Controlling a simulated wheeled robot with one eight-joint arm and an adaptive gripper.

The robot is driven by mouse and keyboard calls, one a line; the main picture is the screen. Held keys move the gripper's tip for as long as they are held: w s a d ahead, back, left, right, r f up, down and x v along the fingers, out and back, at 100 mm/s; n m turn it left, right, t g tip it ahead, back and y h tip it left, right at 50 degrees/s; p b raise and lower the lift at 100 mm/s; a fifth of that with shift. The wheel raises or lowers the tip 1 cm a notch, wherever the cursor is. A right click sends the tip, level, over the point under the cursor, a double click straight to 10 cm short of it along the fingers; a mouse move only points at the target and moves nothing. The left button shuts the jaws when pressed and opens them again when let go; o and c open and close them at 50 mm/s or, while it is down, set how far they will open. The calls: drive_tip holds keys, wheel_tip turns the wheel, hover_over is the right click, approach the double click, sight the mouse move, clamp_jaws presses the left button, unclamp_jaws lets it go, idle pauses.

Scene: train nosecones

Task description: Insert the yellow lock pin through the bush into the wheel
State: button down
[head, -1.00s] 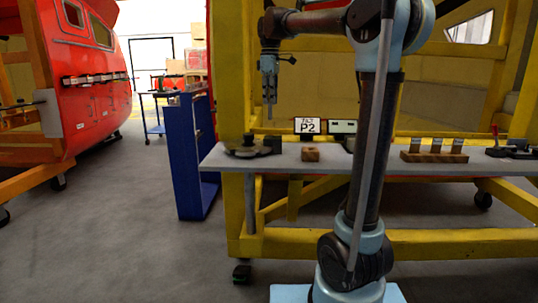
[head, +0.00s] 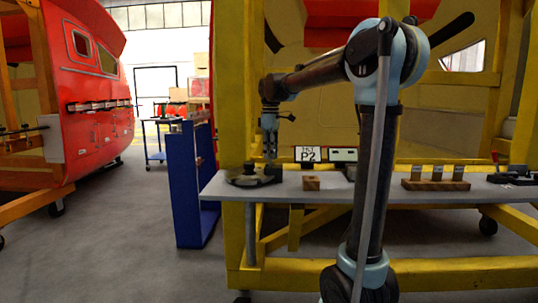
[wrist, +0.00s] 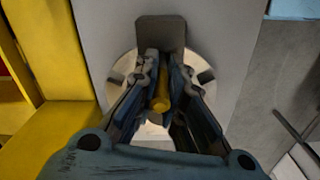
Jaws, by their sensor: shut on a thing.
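My gripper (wrist: 161,78) is shut on the yellow lock pin (wrist: 161,97), which shows between its two fingers in the wrist view. In the head view my gripper (head: 270,150) points down, just above or at the dark fixture (head: 247,180) on the left end of the shelf. In the wrist view a pale round disc (wrist: 122,68), which looks like the wheel, lies below the fingers. A dark block (wrist: 160,32) stands at the disc's far edge. The bush and the pin's lower end are hidden, so I cannot tell whether the pin is in the hole.
The grey shelf (head: 340,195) also holds a small wooden block (head: 311,184), a P2 sign (head: 307,154) and a wooden rack (head: 436,185). A yellow frame (head: 228,90) rises close behind. A blue cabinet (head: 190,185) stands left of the shelf.

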drive_tip(key=shift+f, duration=0.65)
drive_tip(key=c, duration=1.7)
unclamp_jaws()
wheel_tip(320, 180, up, 13)
drive_tip(key=shift+r, duration=0.15)
